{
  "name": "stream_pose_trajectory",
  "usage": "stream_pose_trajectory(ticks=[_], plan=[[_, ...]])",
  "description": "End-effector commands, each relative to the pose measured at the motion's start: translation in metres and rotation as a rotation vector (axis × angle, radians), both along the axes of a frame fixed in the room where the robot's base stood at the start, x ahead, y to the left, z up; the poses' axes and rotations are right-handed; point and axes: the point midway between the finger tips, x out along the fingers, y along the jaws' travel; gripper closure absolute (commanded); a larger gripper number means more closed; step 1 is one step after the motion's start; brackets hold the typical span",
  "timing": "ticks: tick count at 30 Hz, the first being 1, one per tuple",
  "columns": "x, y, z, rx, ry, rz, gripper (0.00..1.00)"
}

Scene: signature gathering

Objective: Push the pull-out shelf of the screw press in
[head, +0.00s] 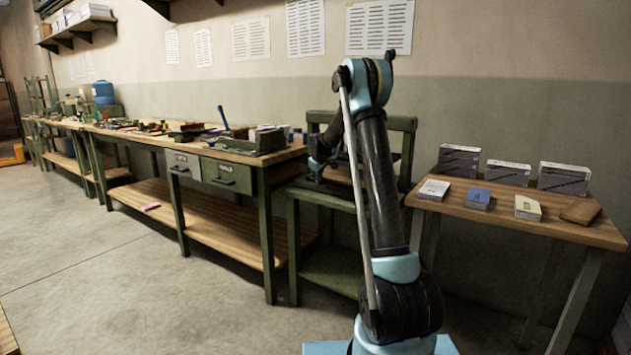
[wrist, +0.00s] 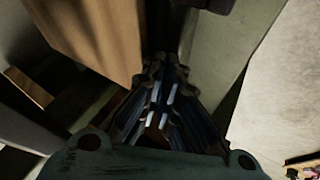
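The screw press has a green frame (head: 402,125) and stands behind my arm, between the long workbench and the small table. Much of it is hidden by my arm. A wooden board (head: 340,174) shows low in the press, partly covered; I cannot tell how far its pull-out shelf sticks out. In the wrist view, a brown wooden slab (wrist: 98,38) fills the upper left, close to my fingertips. My gripper (wrist: 165,72) looks shut, with its fingers together and nothing visible between them. I cannot tell whether it touches the wood. In the head view its dark end (head: 318,162) is at the press front.
A long workbench (head: 215,228) with tools and drawers (head: 226,175) runs along the wall at left. A small wooden table (head: 560,226) with card stacks and boxes stands at right. A grey-green surface (wrist: 222,65) lies right of my fingers. The floor at left is clear.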

Motion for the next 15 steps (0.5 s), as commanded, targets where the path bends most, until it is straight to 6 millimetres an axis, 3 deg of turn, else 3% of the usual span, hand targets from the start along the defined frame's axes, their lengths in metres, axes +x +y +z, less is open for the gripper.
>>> stream_pose_trajectory(ticks=[10, 15], plan=[[0.0023, -0.0012, 0.0003, -0.004, -0.006, -0.002, 1.0], [-0.0067, 0.0071, 0.0002, -0.003, -0.004, -0.001, 1.0]])
